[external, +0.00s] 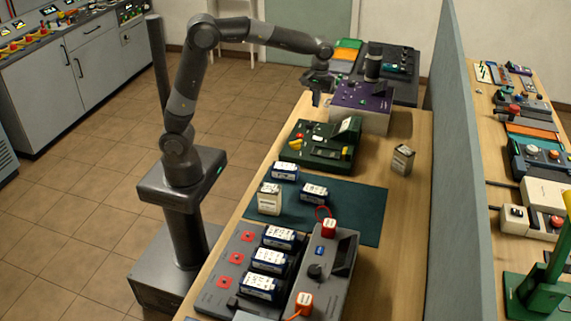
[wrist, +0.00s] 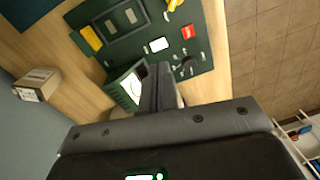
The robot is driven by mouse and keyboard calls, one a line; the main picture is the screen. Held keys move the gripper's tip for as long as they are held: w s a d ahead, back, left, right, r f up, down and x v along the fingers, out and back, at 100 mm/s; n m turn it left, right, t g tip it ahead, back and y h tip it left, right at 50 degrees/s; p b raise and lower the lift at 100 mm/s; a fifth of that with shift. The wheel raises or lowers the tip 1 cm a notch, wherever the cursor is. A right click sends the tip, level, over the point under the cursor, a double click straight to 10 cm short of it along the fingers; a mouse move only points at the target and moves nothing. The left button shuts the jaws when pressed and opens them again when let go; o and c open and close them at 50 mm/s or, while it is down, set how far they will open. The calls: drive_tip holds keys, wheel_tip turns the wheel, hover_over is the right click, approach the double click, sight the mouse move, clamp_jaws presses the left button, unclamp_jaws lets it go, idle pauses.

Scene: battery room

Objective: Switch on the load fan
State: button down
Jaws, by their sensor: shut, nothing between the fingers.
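I cannot read a label that names the load fan in either view. A purple-topped box (external: 363,97) with small controls stands at the far part of the bench, with a dark cylinder (external: 373,62) rising by its back edge. My gripper (external: 317,98) is shut and empty, beside the purple box's left end. A green panel unit (external: 320,153) with a tilted meter, a red button and a yellow handle sits nearer. In the wrist view, my shut fingers (wrist: 158,72) point toward this green panel (wrist: 207,45) and its meter; the purple box is hidden there.
A small cream box (external: 402,160) stands at the right of the bench; it also shows in the wrist view (wrist: 38,85). Blue batteries stand on a teal mat (external: 345,205) and in a grey rack (external: 232,270). A tall grey partition (external: 455,120) borders the bench.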

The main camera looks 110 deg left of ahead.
sight(314, 137)
drive_tip(key=shift+n+g, duration=0.3)
drive_tip(key=shift+n, duration=0.5)
drive_tip(key=a+f, duration=0.1)
drive_tip(key=w+a+f, duration=0.1)
drive_tip(key=a, duration=0.1)
drive_tip(key=shift+a, duration=0.25)
drive_tip(key=f, duration=0.4)
drive_tip(key=s+f, duration=0.1)
drive_tip(key=f, duration=0.9)
drive_tip(key=shift+s, duration=0.3)
drive_tip(key=shift+s+f, duration=0.1)
drive_tip(key=shift+f, duration=0.2)
